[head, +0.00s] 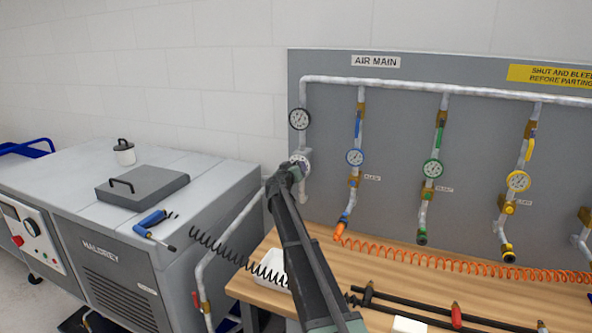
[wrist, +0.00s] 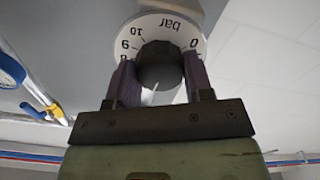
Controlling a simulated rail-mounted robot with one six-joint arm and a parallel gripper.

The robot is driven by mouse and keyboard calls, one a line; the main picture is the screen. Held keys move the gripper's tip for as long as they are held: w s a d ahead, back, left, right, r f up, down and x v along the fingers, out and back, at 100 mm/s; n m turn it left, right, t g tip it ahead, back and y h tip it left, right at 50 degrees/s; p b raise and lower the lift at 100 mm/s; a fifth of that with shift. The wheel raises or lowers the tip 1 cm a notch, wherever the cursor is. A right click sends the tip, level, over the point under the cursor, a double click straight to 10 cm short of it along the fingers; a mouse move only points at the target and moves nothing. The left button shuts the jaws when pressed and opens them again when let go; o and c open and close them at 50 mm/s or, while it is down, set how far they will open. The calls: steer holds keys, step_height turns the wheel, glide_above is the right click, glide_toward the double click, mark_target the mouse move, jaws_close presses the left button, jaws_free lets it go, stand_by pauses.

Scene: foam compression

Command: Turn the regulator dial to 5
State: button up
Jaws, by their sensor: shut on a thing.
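The regulator dial has a round white scale plate (wrist: 168,22) marked "bar", with a 0 and a 10 readable in the wrist view. Its dark grey knob (wrist: 160,62) sits in the middle of the plate. My gripper (wrist: 160,80) is shut on the knob, one purple finger on each side. A thin white mark shows on the knob's near part, but I cannot tell which number it points to. Part of the scale is hidden behind the knob and fingers. In the head view the white dial plate (head: 301,159) is mostly covered by my gripper (head: 290,169).
A black-rimmed gauge (head: 299,119) sits just above the dial on the pipe. A blue gauge (head: 355,157) and its drop pipe stand to the right. A wooden bench (head: 375,258) with an orange coiled hose (head: 440,263) lies below. A grey compressor (head: 120,255) stands at left.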

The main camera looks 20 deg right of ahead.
steer(key=shift+n, duration=0.7)
steer(key=o, duration=0.9)
steer(key=v, duration=1)
steer(key=shift+s+a, duration=0.25)
steer(key=shift+a, duration=0.05)
